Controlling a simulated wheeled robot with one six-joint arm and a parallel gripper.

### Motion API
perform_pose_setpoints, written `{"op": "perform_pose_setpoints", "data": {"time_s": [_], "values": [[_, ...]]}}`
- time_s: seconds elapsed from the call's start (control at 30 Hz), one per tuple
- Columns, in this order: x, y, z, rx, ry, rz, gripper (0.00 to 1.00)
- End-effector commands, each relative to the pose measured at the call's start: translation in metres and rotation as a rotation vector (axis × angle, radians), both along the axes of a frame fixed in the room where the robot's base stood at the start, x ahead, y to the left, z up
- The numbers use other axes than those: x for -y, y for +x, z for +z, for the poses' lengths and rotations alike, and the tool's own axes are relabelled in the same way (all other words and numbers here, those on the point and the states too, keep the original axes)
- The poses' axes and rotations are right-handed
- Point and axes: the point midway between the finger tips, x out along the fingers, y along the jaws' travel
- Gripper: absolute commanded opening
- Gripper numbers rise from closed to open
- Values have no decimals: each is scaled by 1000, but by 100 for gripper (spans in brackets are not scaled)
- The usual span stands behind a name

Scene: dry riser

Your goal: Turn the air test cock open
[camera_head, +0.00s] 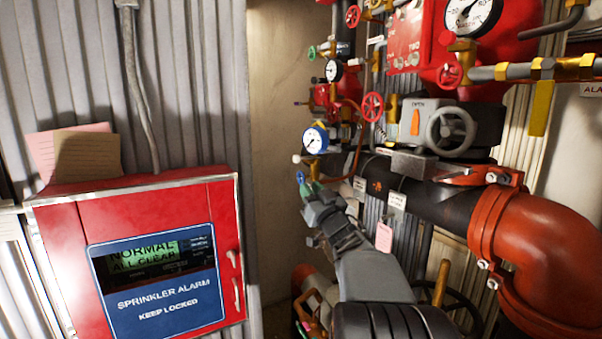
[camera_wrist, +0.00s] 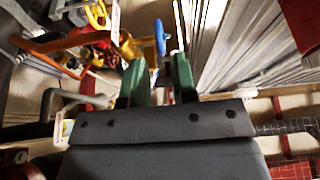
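A small blue handle (camera_head: 300,178) sits below a blue-rimmed gauge (camera_head: 315,140) on the pipework. It may be the air test cock, but I cannot read a label naming it. In the wrist view the blue handle (camera_wrist: 160,38) is edge-on, beside a yellow brass fitting (camera_wrist: 130,47). My gripper (camera_head: 309,187) is right at the handle in the head view. In the wrist view my gripper (camera_wrist: 160,68) has its two green fingers apart, with the handle lined up with the gap at the tips. I see no clear contact. My arm hides part of the pipework behind it.
A red sprinkler alarm cabinet (camera_head: 148,255) stands at the left, its display reading normal. A black pipe (camera_head: 430,205) and a large red elbow (camera_head: 535,245) are to the right. Several red handwheels and gauges crowd above. A pink tag (camera_head: 384,237) hangs beside my arm.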

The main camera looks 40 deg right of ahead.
Motion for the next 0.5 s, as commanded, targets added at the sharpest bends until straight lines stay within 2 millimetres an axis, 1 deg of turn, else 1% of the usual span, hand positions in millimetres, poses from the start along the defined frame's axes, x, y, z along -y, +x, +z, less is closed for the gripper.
{"op": "perform_pose_setpoints", "data": {"time_s": [0.03,0.2,0.4,0.5], "values": [[0,10,6,-1,1,5,26],[4,34,16,0,0,2,26],[6,52,22,-1,1,1,26],[7,56,24,0,1,0,26]]}}
